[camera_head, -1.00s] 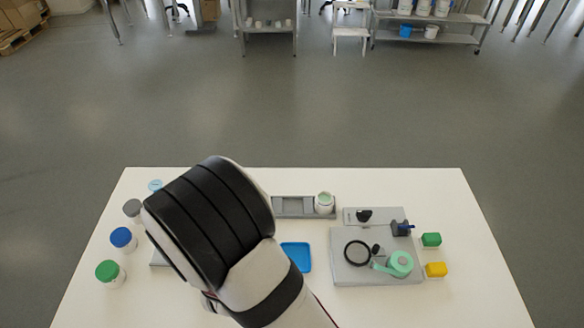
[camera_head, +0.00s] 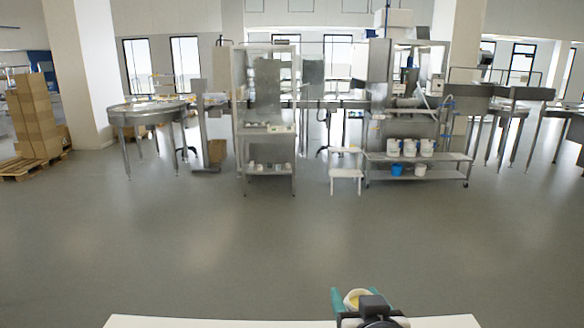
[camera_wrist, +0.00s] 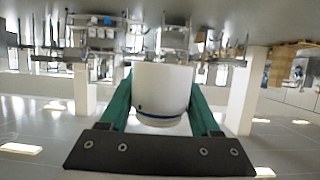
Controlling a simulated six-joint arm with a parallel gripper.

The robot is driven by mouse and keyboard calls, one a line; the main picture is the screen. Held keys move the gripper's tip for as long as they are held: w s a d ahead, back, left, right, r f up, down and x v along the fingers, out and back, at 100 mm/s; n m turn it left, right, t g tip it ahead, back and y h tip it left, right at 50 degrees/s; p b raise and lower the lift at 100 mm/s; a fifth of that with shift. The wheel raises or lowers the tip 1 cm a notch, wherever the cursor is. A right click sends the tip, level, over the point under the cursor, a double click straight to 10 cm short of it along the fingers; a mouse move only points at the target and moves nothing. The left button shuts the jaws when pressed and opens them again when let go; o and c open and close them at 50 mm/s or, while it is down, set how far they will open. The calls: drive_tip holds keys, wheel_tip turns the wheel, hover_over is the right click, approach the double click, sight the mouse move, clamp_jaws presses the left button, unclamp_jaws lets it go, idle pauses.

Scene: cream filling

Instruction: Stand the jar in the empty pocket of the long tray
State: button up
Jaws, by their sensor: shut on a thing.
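The jar (camera_head: 356,299) is white and open at the top, with something yellow inside. It shows at the bottom edge of the head view, about upright. My gripper (camera_head: 358,296) has teal fingers and is shut around the jar. In the wrist view the jar (camera_wrist: 162,88) fills the space between the two fingers of my gripper (camera_wrist: 161,97), a dark blue line around it near one end. The long tray is out of both views now, so I cannot tell where the jar is relative to its pocket.
Only the far strip of the white table (camera_head: 220,322) shows at the bottom of the head view. Beyond it is open grey floor (camera_head: 200,260). Steel shelves (camera_head: 418,170), a white step stool (camera_head: 346,172) and stacked boxes (camera_head: 35,115) stand far off.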

drive_tip(key=shift+s+r, duration=0.2)
drive_tip(key=shift+s, duration=0.3)
drive_tip(key=shift+n+y, duration=0.4)
drive_tip(key=shift+y, duration=0.1)
drive_tip(key=w+a+f, duration=0.1)
drive_tip(key=a, duration=0.1)
drive_tip(key=w+a+f, duration=0.1)
drive_tip(key=a, duration=0.1)
drive_tip(key=w+a+f, duration=0.1)
drive_tip(key=a, duration=0.1)
drive_tip(key=shift+w+a+f, duration=0.1)
drive_tip(key=shift+a+f, duration=0.05)
drive_tip(key=shift+f, duration=0.1)
drive_tip(key=w+a+f, duration=0.1)
drive_tip(key=a+f, duration=0.4)
drive_tip(key=a, duration=0.2)
drive_tip(key=shift+w+f+n, duration=0.15)
drive_tip(key=shift+w+n, duration=0.15)
drive_tip(key=s+a+f, duration=0.4)
drive_tip(key=a+f, duration=0.6)
drive_tip(key=f, duration=0.3)
drive_tip(key=shift+y, duration=0.4)
wheel_tip(320, 180, down, 9)
drive_tip(key=shift+d+r, duration=0.1)
drive_tip(key=shift+d, duration=0.05)
drive_tip(key=shift+f, duration=0.35)
clamp_jaws()
drive_tip(key=o, duration=1.4)
unclamp_jaws()
